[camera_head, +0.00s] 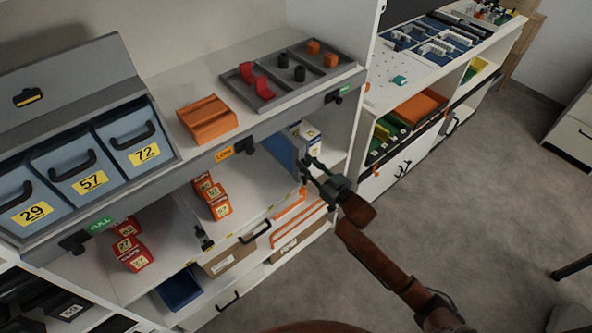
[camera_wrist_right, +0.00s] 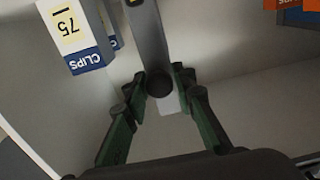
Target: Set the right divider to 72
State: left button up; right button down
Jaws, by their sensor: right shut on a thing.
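The right divider (camera_wrist_right: 150,40) is a grey upright strip in the right wrist view, with a round black knob (camera_wrist_right: 160,82) at its front end. My right gripper (camera_wrist_right: 160,90) has its two green fingers closed around that knob. In the head view my right gripper (camera_head: 312,172) is at the front of the middle shelf, right of centre, and hides most of the divider there. The left divider's black knob (camera_head: 204,240) shows farther left on the same shelf edge. A 72 label (camera_head: 146,154) is on a blue-grey bin above. My left gripper is out of view.
A white and blue clips box marked 75 (camera_wrist_right: 76,35) stands beside the divider. A grey tray (camera_head: 300,75) and orange block (camera_head: 207,118) lie above.

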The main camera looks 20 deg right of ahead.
jog(key=shift+w+d, duration=0.15)
jog(key=shift+d, duration=0.2)
jog(key=c, duration=1.7)
grip_release()
jog(key=shift+d, duration=0.15)
jog(key=shift+c, duration=0.2)
jog(key=shift+s, duration=0.2)
jog(key=v, duration=1.1)
jog(key=shift+s, duration=0.3)
